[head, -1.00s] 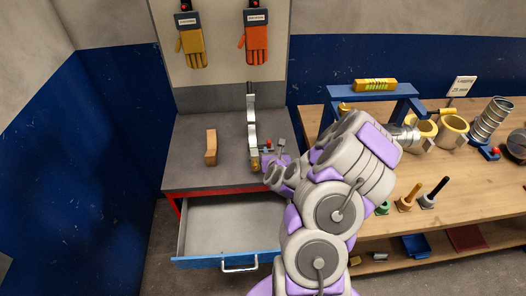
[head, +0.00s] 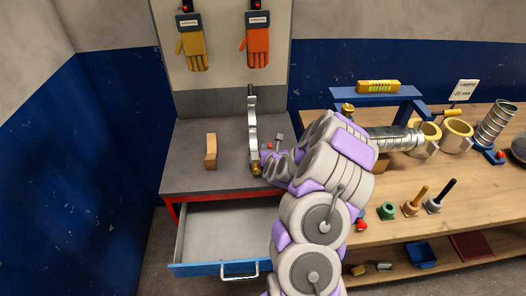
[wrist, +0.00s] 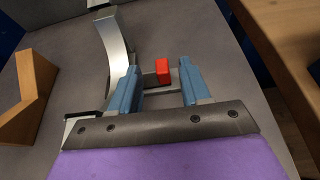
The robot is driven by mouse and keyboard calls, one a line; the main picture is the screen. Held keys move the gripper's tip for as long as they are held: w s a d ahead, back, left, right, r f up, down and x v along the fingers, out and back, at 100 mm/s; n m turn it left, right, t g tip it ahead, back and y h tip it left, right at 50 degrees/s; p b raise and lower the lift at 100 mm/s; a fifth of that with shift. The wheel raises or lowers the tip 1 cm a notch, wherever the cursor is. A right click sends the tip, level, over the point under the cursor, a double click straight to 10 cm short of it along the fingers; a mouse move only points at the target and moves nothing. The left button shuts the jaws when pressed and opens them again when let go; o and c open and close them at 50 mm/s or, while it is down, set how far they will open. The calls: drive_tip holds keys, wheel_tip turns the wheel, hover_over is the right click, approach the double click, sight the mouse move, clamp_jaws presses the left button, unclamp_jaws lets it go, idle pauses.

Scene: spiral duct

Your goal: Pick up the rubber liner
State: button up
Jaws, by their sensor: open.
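I cannot pick out a rubber liner with certainty. A curved silver metal strip (head: 252,130) with dark parts stands on the grey cabinet top; it also shows in the wrist view (wrist: 119,42), just left of my gripper. My gripper (wrist: 159,68) is open, with two blue fingers apart. A small red block (wrist: 162,71) on a grey metal piece shows between the fingers; I cannot tell whether they touch it. In the head view my gripper (head: 268,160) is low over the cabinet top, right of the strip, partly hidden by my arm.
A wooden block (head: 211,151) stands left on the cabinet top. The blue-fronted drawer (head: 214,269) below is open and looks empty. Gloves (head: 258,47) hang behind. The wooden workbench (head: 470,190) at right holds a metal duct (head: 393,139), yellow rings and several tools.

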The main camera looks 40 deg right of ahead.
sight(270, 145)
drive_tip(key=shift+f+x, duration=0.25)
drive_tip(key=shift+x, duration=1.7)
drive_tip(key=shift+s, duration=0.2)
drive_tip(key=shift+c, duration=0.7)
clamp_jaws()
